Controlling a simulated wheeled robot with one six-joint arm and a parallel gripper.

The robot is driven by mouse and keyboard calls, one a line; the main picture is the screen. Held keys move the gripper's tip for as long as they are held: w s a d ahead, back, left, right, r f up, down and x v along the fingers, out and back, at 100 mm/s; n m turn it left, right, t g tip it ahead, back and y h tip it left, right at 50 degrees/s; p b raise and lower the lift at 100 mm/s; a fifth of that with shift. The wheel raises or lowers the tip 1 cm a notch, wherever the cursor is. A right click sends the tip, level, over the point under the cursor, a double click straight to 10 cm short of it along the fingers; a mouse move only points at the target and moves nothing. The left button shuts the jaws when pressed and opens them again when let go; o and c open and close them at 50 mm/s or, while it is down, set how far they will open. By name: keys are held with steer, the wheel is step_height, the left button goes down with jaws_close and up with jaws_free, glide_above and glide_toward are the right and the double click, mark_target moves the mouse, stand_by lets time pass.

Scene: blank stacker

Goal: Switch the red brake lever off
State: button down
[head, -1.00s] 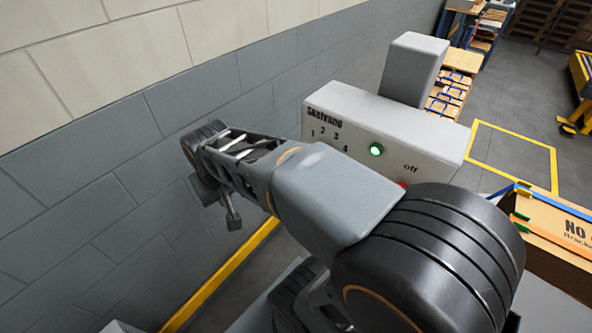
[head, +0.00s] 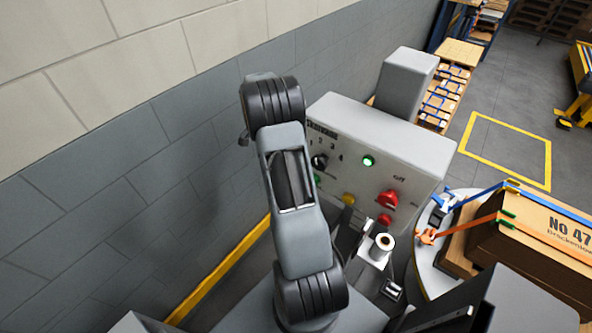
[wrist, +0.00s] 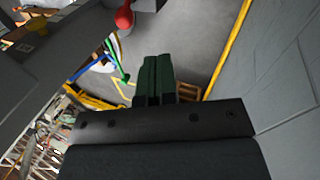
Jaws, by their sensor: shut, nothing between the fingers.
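The grey control box (head: 415,150) stands by the wall. Below its "off" label is a red knob-like part (head: 388,199), with a smaller red part (head: 384,219) just under it. I cannot tell which of them belongs to the brake lever, or its exact position. In the wrist view a rounded red knob (wrist: 124,17) shows at the top edge, beyond my fingers and apart from them. My gripper (wrist: 156,80) shows as two dark green fingers, shut together and empty.
The box also carries a lit green lamp (head: 368,160), a black selector (head: 319,161) and a yellow button (head: 348,199). A strapped carton (head: 545,225) sits on a round platform at right. The block wall is close on the left.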

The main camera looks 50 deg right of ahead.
steer(key=shift+f, duration=0.1)
steer(key=s+d+f+p, duration=0.1)
steer(key=s+f+p, duration=0.3)
steer(key=s+f, duration=0.3)
steer(key=shift+s+d+f, duration=0.25)
steer(key=shift+d+f, duration=0.1)
steer(key=shift+f, duration=0.65)
